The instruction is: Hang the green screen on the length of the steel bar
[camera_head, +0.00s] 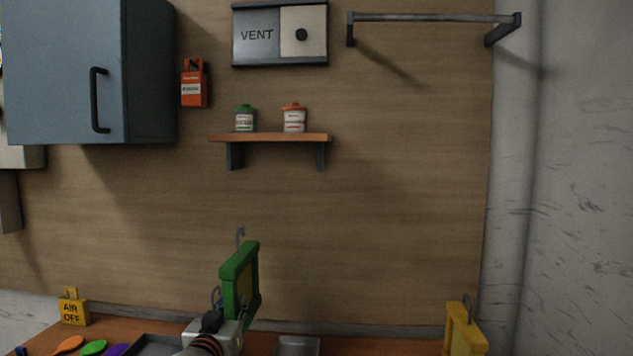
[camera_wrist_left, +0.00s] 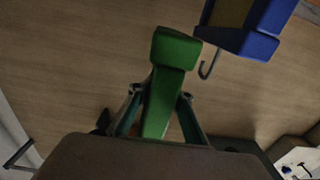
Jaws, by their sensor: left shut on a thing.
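The green screen (camera_head: 229,291) is a thick green frame with a metal hook on top, held upright above the table in the head view. My left gripper (camera_wrist_left: 160,95) is shut on the green screen, with a finger on each side of its frame in the left wrist view. The steel bar (camera_head: 430,17) is mounted on the wall at the upper right, far above and to the right of the green screen. Nothing hangs on the bar. My right gripper is not in view.
A yellow frame (camera_head: 463,332) with a hook stands at the lower right. A blue frame (camera_wrist_left: 262,40) with a hook shows in the left wrist view. A shelf (camera_head: 270,137) with two jars and a vent panel (camera_head: 257,34) are on the wall. Wall below the bar is clear.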

